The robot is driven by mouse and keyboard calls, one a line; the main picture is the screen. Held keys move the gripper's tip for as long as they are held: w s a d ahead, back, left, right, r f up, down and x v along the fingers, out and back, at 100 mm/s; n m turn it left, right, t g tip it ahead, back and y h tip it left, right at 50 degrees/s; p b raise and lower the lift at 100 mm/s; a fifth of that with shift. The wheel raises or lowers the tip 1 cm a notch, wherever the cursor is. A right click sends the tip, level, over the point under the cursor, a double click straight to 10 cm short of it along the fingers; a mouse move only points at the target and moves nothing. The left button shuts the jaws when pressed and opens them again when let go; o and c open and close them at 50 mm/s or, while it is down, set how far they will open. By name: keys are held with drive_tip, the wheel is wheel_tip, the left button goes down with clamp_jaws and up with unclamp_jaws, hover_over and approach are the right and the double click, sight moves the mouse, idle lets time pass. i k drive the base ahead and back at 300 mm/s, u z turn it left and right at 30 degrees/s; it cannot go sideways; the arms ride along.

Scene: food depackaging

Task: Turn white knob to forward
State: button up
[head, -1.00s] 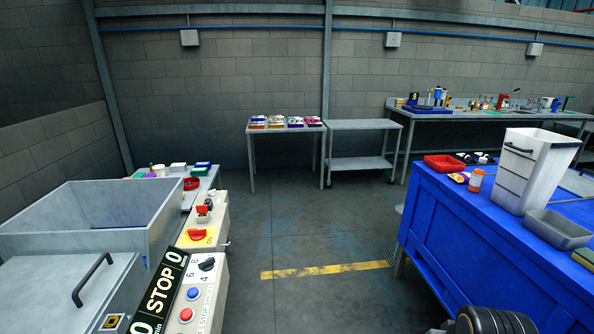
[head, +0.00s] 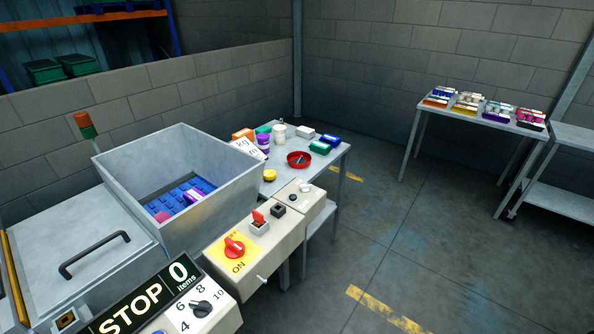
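A small white knob (head: 305,187) sits on top of the far end of the beige control box (head: 288,238), right of centre in the head view. It is too small to tell which way it points. A small dark button (head: 292,197) is beside it. My gripper is not in view.
The box also carries a red rotary switch (head: 234,248) on a yellow plate, a red-topped switch (head: 259,219) and a black knob (head: 278,210). A metal hopper (head: 225,213) stands left of it. A side table (head: 333,153) stands behind. Floor to the right is clear.

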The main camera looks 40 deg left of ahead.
sight(303, 187)
drive_tip(key=u, duration=0.8)
drive_tip(key=i, duration=1.15)
drive_tip(key=u, duration=1.7)
drive_tip(key=i, duration=0.55)
drive_tip(key=u, duration=0.25)
